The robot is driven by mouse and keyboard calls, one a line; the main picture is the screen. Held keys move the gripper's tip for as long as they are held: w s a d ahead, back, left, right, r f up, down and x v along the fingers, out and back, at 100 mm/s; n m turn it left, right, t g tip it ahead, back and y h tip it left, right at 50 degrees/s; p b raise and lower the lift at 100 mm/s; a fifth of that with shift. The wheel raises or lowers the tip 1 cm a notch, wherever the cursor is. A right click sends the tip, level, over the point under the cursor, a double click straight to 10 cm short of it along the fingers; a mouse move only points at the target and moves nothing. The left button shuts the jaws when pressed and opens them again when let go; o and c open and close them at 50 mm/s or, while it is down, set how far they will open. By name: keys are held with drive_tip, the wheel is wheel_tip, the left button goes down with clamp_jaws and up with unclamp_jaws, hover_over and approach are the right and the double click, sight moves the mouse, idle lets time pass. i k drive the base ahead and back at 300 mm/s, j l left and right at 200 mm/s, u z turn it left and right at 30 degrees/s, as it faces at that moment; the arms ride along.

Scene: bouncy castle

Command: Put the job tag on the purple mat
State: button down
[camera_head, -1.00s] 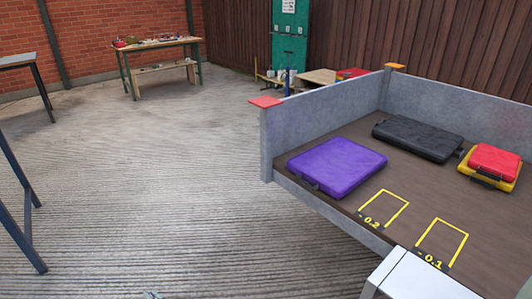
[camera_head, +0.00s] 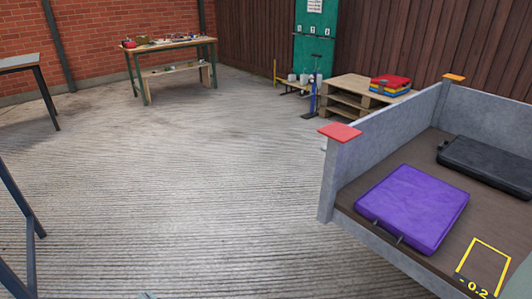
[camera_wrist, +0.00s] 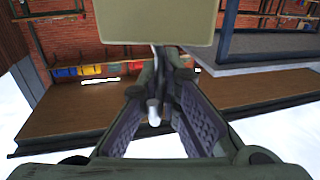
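The purple mat (camera_head: 413,208) is a thick, padded slab with dark handles. It lies flat on the brown floor of the grey-walled bed at the right in the head view. In the wrist view, the fingers of my gripper (camera_wrist: 160,75) come together at their tips. They close on the thin dark stem of a flat olive-beige plate (camera_wrist: 158,20), which seems to be the job tag. A small grey metal piece (camera_wrist: 153,110) shows between the fingers. No writing on the plate can be read. My gripper is not clearly seen in the head view and looks apart from the mat.
The bed has a grey wall (camera_head: 385,135) with a red-capped corner post (camera_head: 340,132). A black case (camera_head: 488,163) lies behind the mat. A yellow outline (camera_head: 485,262) marks the bed floor. A pallet stack (camera_head: 350,97) and workbench (camera_head: 170,46) stand farther back. The middle ground is clear.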

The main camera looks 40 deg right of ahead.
sight(408, 205)
drive_tip(key=i+z, duration=0.3)
drive_tip(key=z, duration=0.15)
drive_tip(key=i+j+z, duration=0.15)
drive_tip(key=i+z, duration=0.15)
drive_tip(key=z, duration=1.55)
